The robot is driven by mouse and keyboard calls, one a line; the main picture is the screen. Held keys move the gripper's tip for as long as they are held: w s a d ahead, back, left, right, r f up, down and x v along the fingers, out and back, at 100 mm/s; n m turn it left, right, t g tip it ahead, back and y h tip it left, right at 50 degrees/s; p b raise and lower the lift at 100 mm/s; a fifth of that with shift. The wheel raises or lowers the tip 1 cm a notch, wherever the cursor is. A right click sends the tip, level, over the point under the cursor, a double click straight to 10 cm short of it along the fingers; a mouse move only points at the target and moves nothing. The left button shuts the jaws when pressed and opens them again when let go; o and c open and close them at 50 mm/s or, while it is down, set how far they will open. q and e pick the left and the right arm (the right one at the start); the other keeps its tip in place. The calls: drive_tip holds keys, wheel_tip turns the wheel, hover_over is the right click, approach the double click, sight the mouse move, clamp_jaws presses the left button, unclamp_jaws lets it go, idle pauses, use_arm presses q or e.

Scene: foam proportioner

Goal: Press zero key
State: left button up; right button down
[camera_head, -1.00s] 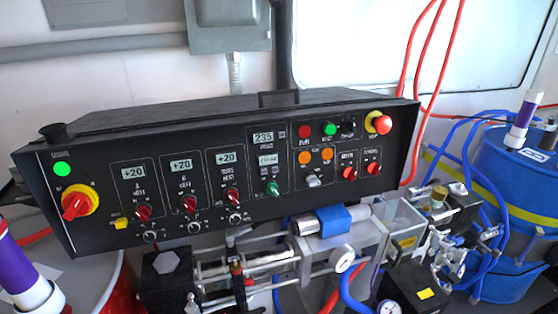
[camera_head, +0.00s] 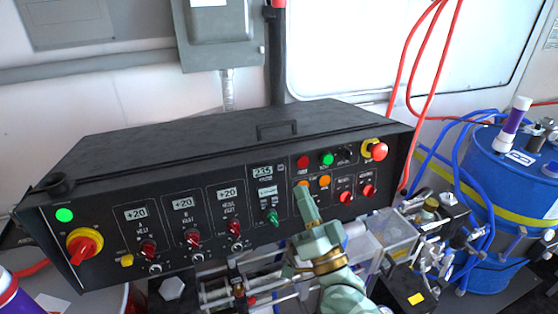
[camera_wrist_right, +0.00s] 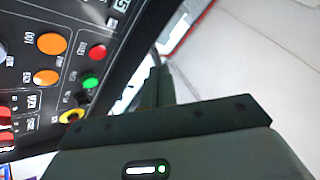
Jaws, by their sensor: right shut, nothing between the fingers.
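The black control panel (camera_head: 190,190) faces me with its displays, knobs and buttons. No label reading zero is legible, so I cannot tell which key it is. My right gripper (camera_head: 303,188) is shut and empty, its fingertips in front of the left orange button, which they mostly cover. I cannot tell whether they touch it. The other orange button (camera_head: 324,180) is just to the right. Both orange buttons (camera_wrist_right: 52,43) show at the left of the right wrist view. The digital display (camera_head: 263,171) is left of the fingertips. My left gripper is out of view.
A red button (camera_head: 303,162) and a green button (camera_head: 327,158) sit above the orange ones. A red emergency stop (camera_head: 379,151) is at the panel's right. Pipes, a gauge block and hoses lie below. A blue drum (camera_head: 505,185) stands at right.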

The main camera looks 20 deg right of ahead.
sight(281, 167)
idle(0.3)
drive_tip(key=shift+w+d+f+b, duration=0.1)
drive_tip(key=shift+w+f+b, duration=0.4)
drive_tip(key=shift+w, duration=0.95)
drive_tip(key=shift+w+d+f+b, duration=0.1)
drive_tip(key=shift+w+b, duration=0.7)
drive_tip(key=shift+w, duration=0.65)
drive_tip(key=shift+w+d+f+b, duration=0.1)
drive_tip(key=shift+w+f+b, duration=0.15)
drive_tip(key=shift+w+b, duration=0.8)
drive_tip(key=shift+w+p, duration=0.4)
drive_tip(key=shift+w, duration=0.15)
drive_tip(key=shift+w, duration=0.25)
drive_tip(key=shift+w+f, duration=0.15)
drive_tip(key=shift+w, duration=0.25)
drive_tip(key=shift+s, duration=0.15)
drive_tip(key=shift+s+a+r+p, duration=0.1)
drive_tip(key=shift+s+r+p, duration=0.1)
drive_tip(key=shift+s+p, duration=0.4)
